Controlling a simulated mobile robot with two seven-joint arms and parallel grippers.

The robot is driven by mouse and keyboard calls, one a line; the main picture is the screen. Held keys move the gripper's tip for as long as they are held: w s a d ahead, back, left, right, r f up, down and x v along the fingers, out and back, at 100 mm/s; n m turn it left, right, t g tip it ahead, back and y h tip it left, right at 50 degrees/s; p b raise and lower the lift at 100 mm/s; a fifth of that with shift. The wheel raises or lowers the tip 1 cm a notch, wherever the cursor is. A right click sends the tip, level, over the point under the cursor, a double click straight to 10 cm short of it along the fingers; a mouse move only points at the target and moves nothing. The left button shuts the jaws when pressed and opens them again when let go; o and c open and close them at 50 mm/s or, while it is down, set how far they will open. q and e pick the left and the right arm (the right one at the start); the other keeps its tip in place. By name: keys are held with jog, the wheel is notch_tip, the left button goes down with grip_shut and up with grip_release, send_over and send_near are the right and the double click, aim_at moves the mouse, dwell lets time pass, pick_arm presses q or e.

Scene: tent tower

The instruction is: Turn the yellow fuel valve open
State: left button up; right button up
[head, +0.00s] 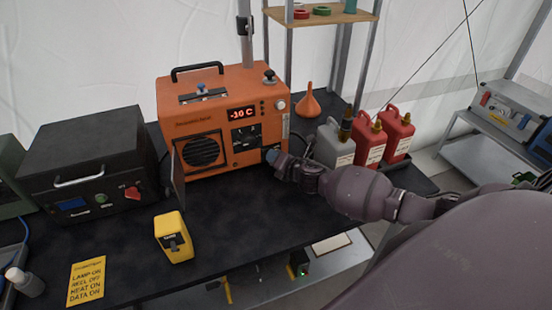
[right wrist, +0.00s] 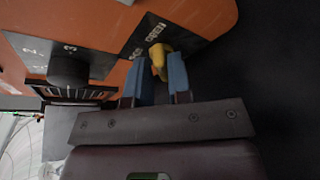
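The yellow fuel valve (right wrist: 160,58) is on a dark label plate at the heater's lower edge in the right wrist view. In the head view my right gripper (head: 274,157) is at the heater's lower right corner and hides the valve. My left gripper is not in view.
A black box (head: 85,165) and yellow device (head: 174,237) are to the left. A grey can (head: 333,145), red cans (head: 383,135) and an orange funnel (head: 308,102) stand right of the heater. A dark knob (right wrist: 68,70) is near my fingers. The table's front middle is clear.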

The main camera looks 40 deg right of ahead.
jog(key=shift+o, duration=1.1)
jog(key=shift+w+d, duration=0.1)
jog(key=shift+w, duration=0.05)
jog(key=shift+f, duration=0.1)
